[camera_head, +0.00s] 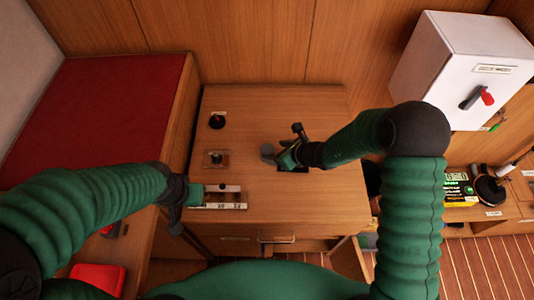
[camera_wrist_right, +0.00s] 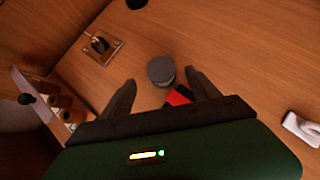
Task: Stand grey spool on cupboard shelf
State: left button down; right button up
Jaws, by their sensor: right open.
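The grey spool (camera_wrist_right: 161,71) stands on the wooden desk top in the right wrist view, between and just beyond the tips of my open right gripper (camera_wrist_right: 160,80). I cannot tell whether a finger touches it. In the head view the spool (camera_head: 267,152) is a small grey shape beside my right gripper (camera_head: 284,145). My left gripper (camera_head: 176,204) is at the desk's front left corner; its jaws are not clear. A white cupboard (camera_head: 470,62) with a red-tipped handle hangs at the upper right; it looks closed and no shelf inside it shows.
A red and black thing (camera_wrist_right: 180,96) lies close to the spool. On the desk are a black knob with a red top (camera_head: 217,121), a small clear plate with a knob (camera_head: 215,159) and a rack (camera_head: 222,196). A side counter (camera_head: 510,209) at right holds several items.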

aim_at(267, 149)
jog(key=x, duration=0.6)
jog(key=shift+w+f, duration=0.15)
jog(key=shift+f, duration=0.2)
grip_shut()
jog(key=shift+r, duration=0.6)
notch_tip(267, 149, up, 3)
jog(key=shift+f, duration=0.2)
jog(key=s+b, duration=0.1)
jog(key=s, duration=0.4)
jog(key=s+r+b, duration=0.1)
jog(key=s, duration=0.4)
jog(key=s+b, duration=0.1)
jog(key=s, duration=0.5)
jog(key=shift+r, duration=0.15)
jog(key=d+r+n+p, duration=0.1)
jog(key=d+r+p, duration=0.3)
jog(key=d, duration=0.5)
jog(key=s+d+r+g+p, duration=0.1)
jog(key=d+r+p, duration=0.3)
jog(key=d, duration=0.6)
jog(key=shift+d+r+n+y+p, duration=0.15)
jog(key=shift+d+n+y+p, duration=0.1)
jog(key=shift+n+y+p, duration=0.15)
